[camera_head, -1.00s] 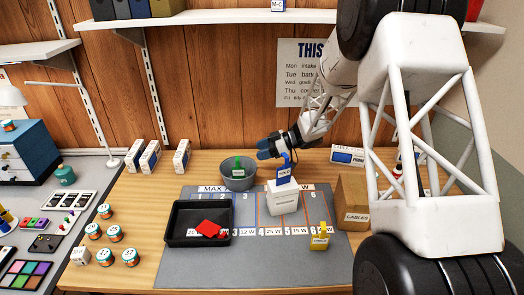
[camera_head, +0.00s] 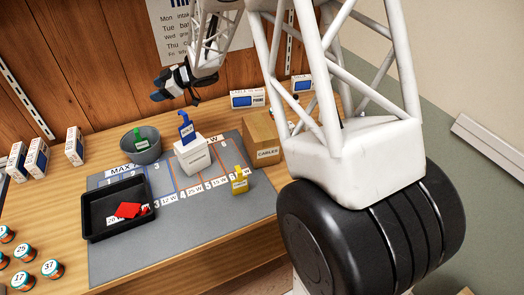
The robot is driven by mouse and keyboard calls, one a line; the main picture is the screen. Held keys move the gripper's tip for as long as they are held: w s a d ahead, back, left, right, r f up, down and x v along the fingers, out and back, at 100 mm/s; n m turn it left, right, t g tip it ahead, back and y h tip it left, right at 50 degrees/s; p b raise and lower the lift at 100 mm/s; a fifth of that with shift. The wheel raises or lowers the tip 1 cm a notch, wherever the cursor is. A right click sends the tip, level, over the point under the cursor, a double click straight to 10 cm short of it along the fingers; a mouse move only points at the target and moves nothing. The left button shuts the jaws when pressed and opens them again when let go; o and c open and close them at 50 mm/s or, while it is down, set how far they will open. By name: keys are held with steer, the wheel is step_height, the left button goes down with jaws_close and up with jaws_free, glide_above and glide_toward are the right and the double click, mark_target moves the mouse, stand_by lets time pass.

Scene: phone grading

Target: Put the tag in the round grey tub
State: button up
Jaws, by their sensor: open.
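The round grey tub (camera_head: 146,153) stands at the back left of the mat, with a green labelled tag-like piece (camera_head: 139,138) upright in it. A blue labelled piece (camera_head: 186,129) of similar shape stands at the top of a white box-like container (camera_head: 194,158). A yellow labelled piece (camera_head: 240,181) stands on the mat's right side. Red flat pieces (camera_head: 129,210) lie in the black tray. I cannot tell which of these is the tag. My gripper (camera_head: 158,87) is open, with nothing seen in it, and hangs above and behind the grey tub and white container.
The black tray (camera_head: 88,227) lies on the grey mat (camera_head: 205,213), left of the white container. A cardboard cables box (camera_head: 262,137) stands at right. White boxes (camera_head: 75,146) and small jars (camera_head: 50,268) are at left. The mat's front right is clear.

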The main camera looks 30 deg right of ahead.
steer(key=s+d+r+m+t+h, duration=0.55)
steer(key=d+r, duration=0.25)
steer(key=r, duration=0.3)
steer(key=s+d+r+m+h, duration=0.3)
steer(key=s+d+m+h, duration=0.25)
steer(key=s, duration=0.55)
steer(key=s+f+m+g, duration=0.1)
steer(key=s+g, duration=0.3)
steer(key=s, duration=1.3)
steer(key=s+f+m+g, duration=0.2)
steer(key=s+g, duration=0.3)
steer(key=s, duration=1.2)
steer(key=shift+s+f+m, duration=0.3)
steer(key=shift+m, duration=0.4)
